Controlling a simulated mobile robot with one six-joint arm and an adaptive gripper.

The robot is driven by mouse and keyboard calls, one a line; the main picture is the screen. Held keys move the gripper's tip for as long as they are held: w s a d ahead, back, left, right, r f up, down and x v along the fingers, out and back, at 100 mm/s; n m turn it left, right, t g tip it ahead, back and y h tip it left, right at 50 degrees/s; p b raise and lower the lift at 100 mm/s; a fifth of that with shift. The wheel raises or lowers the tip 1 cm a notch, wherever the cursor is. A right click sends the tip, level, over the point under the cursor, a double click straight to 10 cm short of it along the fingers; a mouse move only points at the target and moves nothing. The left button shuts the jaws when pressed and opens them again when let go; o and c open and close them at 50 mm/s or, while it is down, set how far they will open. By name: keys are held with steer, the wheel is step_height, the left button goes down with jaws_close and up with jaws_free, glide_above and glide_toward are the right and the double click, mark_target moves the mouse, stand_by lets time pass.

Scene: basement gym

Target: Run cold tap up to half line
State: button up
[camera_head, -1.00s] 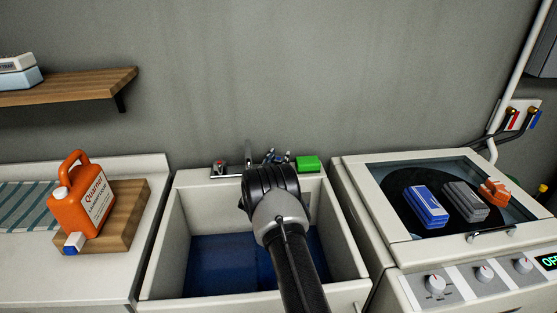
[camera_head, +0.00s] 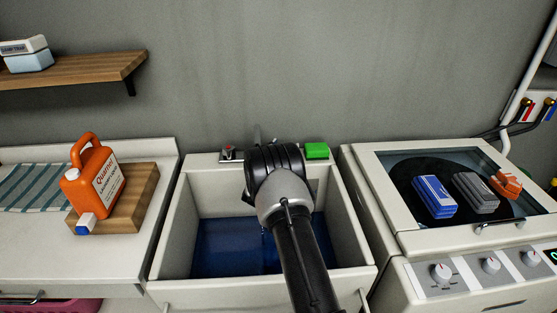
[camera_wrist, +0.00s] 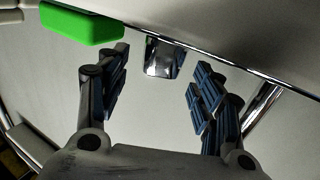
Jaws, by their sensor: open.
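The utility sink (camera_head: 168,240) stands in the middle of the head view, with dark blue in its lower part (camera_head: 225,248). A half line cannot be made out. A tap with a red mark (camera_head: 228,152) sits on the back ledge at left. My wrist hides the ledge to the right of it, and no blue-marked tap shows. In the wrist view my gripper (camera_wrist: 160,75) is open, its fingers apart on both sides of a chrome tap part (camera_wrist: 165,57) that lies farther off. A chrome tube, perhaps the spout (camera_wrist: 264,112), is at right. No contact shows.
A green block (camera_head: 317,151) sits on the ledge close beside my gripper; it also shows in the wrist view (camera_wrist: 82,24). An orange jug (camera_head: 92,180) stands on a wooden board at left. The washer (camera_head: 400,235) with brushes on its lid is at right.

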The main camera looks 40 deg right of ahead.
steer(key=v, duration=0.8)
steer(key=shift+s+a, duration=0.2)
steer(key=shift+a, duration=0.05)
